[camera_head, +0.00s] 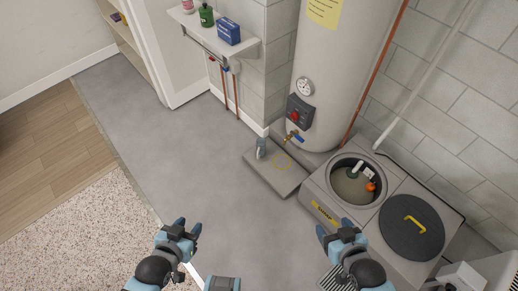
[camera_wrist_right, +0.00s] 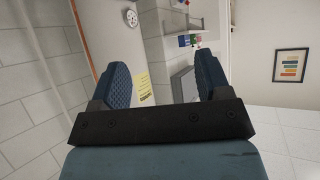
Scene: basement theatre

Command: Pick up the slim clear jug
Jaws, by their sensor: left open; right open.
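A small, slim, clear bluish-grey vessel, which looks like the jug (camera_head: 261,147), stands on a low grey slab (camera_head: 279,178) at the foot of the water heater, in the head view. It is small in the picture, so its handle is not clear. My left gripper (camera_head: 188,227) is open and empty, low in the view and well short of the jug. My right gripper (camera_head: 334,229) is open and empty, in front of the sump box. In the right wrist view its two fingers (camera_wrist_right: 164,80) stand apart with nothing between them, and I make out no jug there.
The water heater (camera_head: 336,65) with valves and pipes stands behind the slab. The sump box (camera_head: 334,212), with an open round pit and a dark lid (camera_head: 412,228), is at right. A wall shelf (camera_head: 188,17) holds bottles and a blue box. Grey floor at left is clear.

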